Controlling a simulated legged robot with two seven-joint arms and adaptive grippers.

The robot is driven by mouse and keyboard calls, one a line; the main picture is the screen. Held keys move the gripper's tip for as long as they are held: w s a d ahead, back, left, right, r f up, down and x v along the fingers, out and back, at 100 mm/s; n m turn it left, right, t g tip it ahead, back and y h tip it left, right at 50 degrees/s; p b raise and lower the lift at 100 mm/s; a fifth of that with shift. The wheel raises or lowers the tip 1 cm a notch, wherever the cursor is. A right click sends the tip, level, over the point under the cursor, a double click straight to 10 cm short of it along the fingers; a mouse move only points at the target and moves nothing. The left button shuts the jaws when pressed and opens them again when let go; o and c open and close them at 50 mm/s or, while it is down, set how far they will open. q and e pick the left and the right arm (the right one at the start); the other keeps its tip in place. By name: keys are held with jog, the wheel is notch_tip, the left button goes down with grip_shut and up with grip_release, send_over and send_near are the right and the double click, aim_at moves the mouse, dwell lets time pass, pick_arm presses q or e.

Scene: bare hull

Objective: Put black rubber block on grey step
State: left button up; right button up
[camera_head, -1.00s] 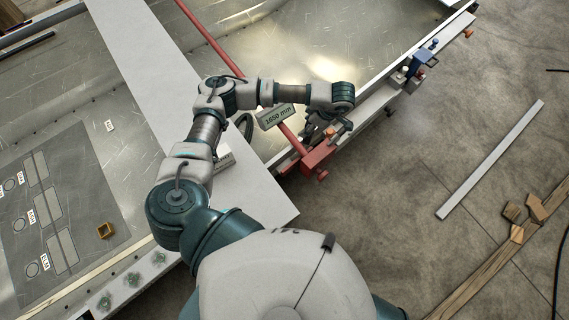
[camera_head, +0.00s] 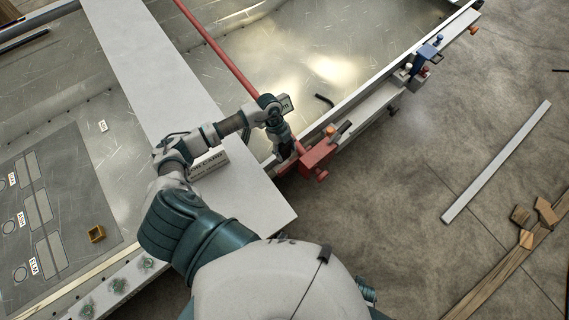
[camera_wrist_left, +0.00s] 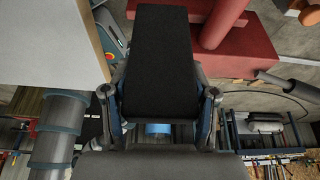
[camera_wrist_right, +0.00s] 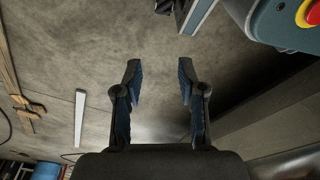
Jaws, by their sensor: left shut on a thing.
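The black rubber block (camera_wrist_left: 160,62) fills the middle of the left wrist view. My left gripper (camera_wrist_left: 158,92) is shut on it, with a finger on each side. In the head view my left gripper (camera_head: 288,148) is beside the red clamp, and the block is hidden there. A long pale grey board (camera_head: 150,65) lies across the hull to the left of this gripper; I cannot tell for sure whether it is the grey step. My right gripper (camera_wrist_right: 160,84) is open and empty over the floor in the right wrist view; it is hidden in the head view.
The red clamp (camera_head: 316,156) grips the hull edge, with a red bar (camera_head: 212,45) running from it. A white lettered block (camera_head: 208,163) is on the grey board. A blue clamp (camera_head: 424,58) stands farther along the edge. A dark hook-shaped piece (camera_head: 324,99) lies inside the hull.

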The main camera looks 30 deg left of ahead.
pick_arm(q)
jog(key=f, duration=0.2)
jog(key=a+f+b, duration=0.1)
jog(key=f, duration=0.5)
jog(key=shift+a+f, duration=0.2)
jog(key=shift+a, duration=0.2)
jog(key=shift+d+f, duration=0.15)
jog(key=shift+f, duration=0.05)
jog(key=shift+d+r, duration=0.15)
jog(key=shift+d, duration=0.4)
jog(key=o, duration=1.4)
jog(key=shift+o, duration=0.3)
jog(key=shift+a+f, duration=0.2)
jog(key=shift+a, duration=0.4)
jog(key=shift+r, duration=0.25)
pick_arm(e)
notch_tip(320, 180, up, 4)
jog(key=w+a, duration=0.2)
pick_arm(q)
jog(key=p+v, duration=0.1)
jog(key=v, duration=1)
jog(key=shift+r, duration=0.3)
pick_arm(e)
jog(key=f, duration=0.1)
jog(key=s+f, duration=0.1)
jog(key=s+d+f, duration=0.1)
jog(key=f, duration=0.1)
